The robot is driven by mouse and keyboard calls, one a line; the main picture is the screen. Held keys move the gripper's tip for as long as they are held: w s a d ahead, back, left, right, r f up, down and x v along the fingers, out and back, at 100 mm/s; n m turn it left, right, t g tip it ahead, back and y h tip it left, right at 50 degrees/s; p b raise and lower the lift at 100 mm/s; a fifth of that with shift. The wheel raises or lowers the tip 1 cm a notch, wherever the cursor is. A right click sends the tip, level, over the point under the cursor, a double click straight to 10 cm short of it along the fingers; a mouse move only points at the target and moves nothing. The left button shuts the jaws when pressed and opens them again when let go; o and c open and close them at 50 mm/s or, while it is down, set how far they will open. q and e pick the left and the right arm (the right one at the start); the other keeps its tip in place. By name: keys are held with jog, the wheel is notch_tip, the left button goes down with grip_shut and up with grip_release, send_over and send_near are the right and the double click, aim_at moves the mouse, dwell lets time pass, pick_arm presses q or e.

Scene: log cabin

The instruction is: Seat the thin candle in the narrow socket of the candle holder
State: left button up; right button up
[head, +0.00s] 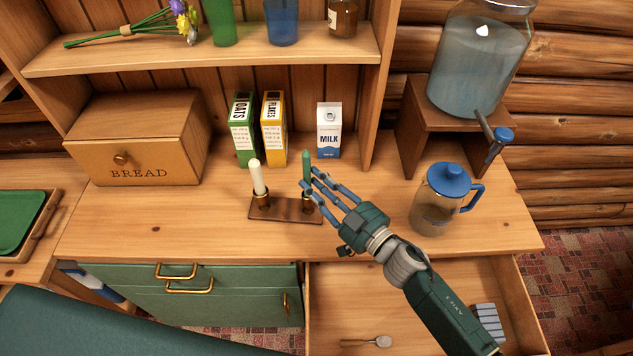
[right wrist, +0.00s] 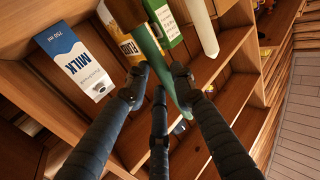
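The wooden candle holder (head: 285,210) stands on the counter. A white candle (head: 258,177) stands upright in its left socket; it also shows in the right wrist view (right wrist: 202,27). The thinner green candle (head: 306,163) is upright over the right socket (head: 308,204). Fingers partly cover its lower part, so I cannot tell whether its base is inside the socket. My right gripper (head: 317,190) reaches in from the right with its fingers closed around the green candle, which also shows between the fingertips in the right wrist view (right wrist: 150,50). My left gripper is not in view.
Behind the holder stand a green oats box (head: 243,130), a yellow flakes box (head: 273,130) and a milk carton (head: 328,132). A blue-lidded pitcher (head: 438,200) stands to the right, a bread box (head: 140,140) to the left. An open drawer (head: 415,320) juts out below.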

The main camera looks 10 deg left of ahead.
jog(key=o, duration=0.3)
jog(key=v, duration=1.2)
dwell(0.3)
